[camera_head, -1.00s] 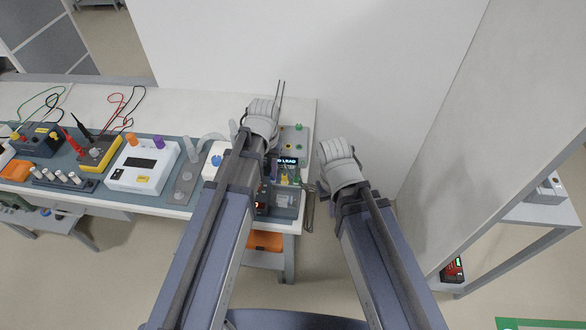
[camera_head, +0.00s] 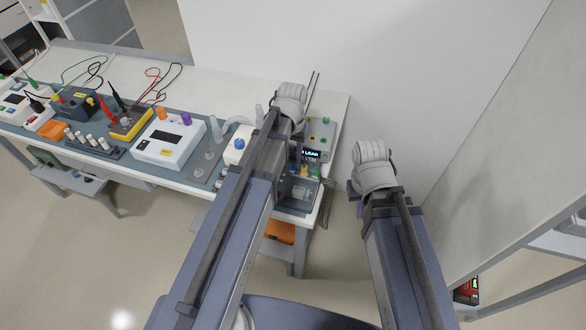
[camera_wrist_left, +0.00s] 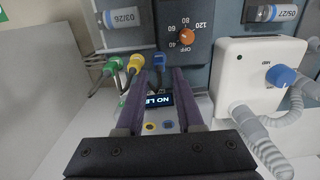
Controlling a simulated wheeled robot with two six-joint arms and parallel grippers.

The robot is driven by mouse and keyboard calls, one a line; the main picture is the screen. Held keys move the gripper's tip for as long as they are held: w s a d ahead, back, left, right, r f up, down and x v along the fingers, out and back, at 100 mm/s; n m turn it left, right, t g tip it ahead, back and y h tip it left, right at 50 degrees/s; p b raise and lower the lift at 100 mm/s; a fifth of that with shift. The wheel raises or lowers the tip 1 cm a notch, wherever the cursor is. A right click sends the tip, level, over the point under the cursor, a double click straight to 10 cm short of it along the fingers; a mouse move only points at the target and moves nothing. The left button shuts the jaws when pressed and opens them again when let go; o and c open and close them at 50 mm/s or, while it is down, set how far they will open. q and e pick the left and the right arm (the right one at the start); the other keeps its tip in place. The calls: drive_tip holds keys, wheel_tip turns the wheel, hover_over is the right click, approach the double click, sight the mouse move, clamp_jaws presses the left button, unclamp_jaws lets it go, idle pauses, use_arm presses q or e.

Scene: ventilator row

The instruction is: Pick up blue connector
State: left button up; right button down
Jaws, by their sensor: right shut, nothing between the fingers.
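The blue connector (camera_wrist_left: 160,62) shows in the left wrist view, upright at the end of a row with a yellow connector (camera_wrist_left: 135,63) and a green connector (camera_wrist_left: 113,64). My left gripper (camera_wrist_left: 159,76) is open, and its two purple fingers stand either side of the line to the blue connector. Whether the fingertips reach it I cannot tell.
A white box with a blue knob (camera_wrist_left: 285,76) and grey hoses stands close right of the left gripper. A dark panel with an orange dial (camera_wrist_left: 187,36) is behind the connectors. Several instruments line the table (camera_head: 215,85) to the left; a wall (camera_head: 440,90) rises behind.

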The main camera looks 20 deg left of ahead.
sight(293, 163)
use_arm(q)
drive_tip(key=shift+f+b, duration=2.6)
drive_tip(key=shift+f, duration=0.05)
drive_tip(key=shift+r, duration=0.1)
clamp_jaws()
